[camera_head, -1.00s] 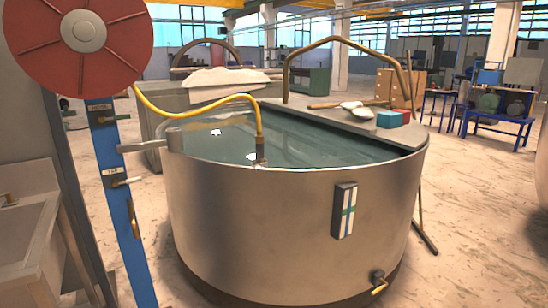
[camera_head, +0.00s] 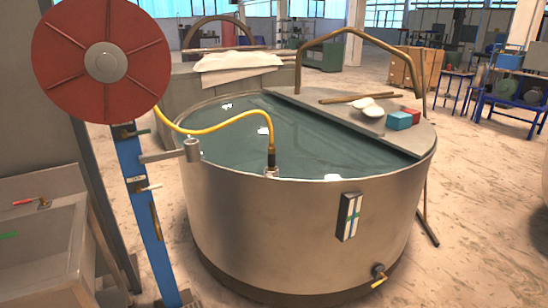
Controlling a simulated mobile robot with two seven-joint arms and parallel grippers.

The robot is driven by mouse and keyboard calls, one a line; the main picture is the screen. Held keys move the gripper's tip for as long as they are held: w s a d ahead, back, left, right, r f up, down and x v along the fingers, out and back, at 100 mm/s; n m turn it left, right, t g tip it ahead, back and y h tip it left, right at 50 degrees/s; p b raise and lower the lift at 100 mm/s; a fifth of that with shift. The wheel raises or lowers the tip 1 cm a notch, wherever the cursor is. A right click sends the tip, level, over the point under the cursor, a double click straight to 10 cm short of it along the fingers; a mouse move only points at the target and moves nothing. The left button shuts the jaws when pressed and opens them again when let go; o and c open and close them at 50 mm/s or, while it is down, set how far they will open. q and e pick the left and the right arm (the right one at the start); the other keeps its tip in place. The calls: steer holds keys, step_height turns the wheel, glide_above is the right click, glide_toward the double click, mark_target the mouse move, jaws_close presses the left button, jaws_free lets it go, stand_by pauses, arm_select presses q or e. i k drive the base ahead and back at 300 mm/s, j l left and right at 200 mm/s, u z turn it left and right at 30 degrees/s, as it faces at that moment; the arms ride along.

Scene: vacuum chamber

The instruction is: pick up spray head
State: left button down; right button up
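A yellow hose (camera_head: 215,127) arcs from behind the red reel over the near left side of the large round metal tank (camera_head: 290,225). At its end the spray head (camera_head: 271,159), a small dark upright piece, stands at the tank's near rim in a small light holder (camera_head: 271,172). I cannot tell whether it is fixed in that holder or only rests there. Neither of my grippers shows in the view.
A metal arm (camera_head: 165,156) reaches the rim. A shelf (camera_head: 300,103) across the tank bears a blue block (camera_head: 398,121).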

mark_target(272, 149)
steer(key=i+u, duration=0.25)
steer(key=i, duration=0.3)
steer(key=i+l+u, duration=0.25)
steer(key=i, duration=0.25)
